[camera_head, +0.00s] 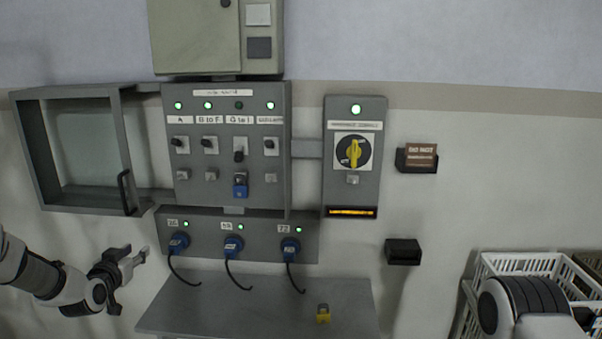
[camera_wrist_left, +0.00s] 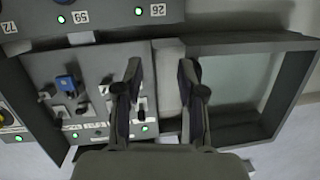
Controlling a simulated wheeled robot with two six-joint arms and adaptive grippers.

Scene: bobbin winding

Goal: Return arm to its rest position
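My left arm comes in from the left, and its gripper (camera_head: 130,266) is in the air left of the grey shelf. Its two fingers stand apart with nothing between them; they also show in the left wrist view (camera_wrist_left: 160,72), upside down against the panel and the open frame. Part of my right arm (camera_head: 525,305) shows at the lower right in front of a white basket; its gripper is out of the picture.
The switch panel (camera_head: 230,130) has four lit or dark lamps and a blue lock on one switch. Below it, a socket strip (camera_head: 262,249) holds three blue plugs.

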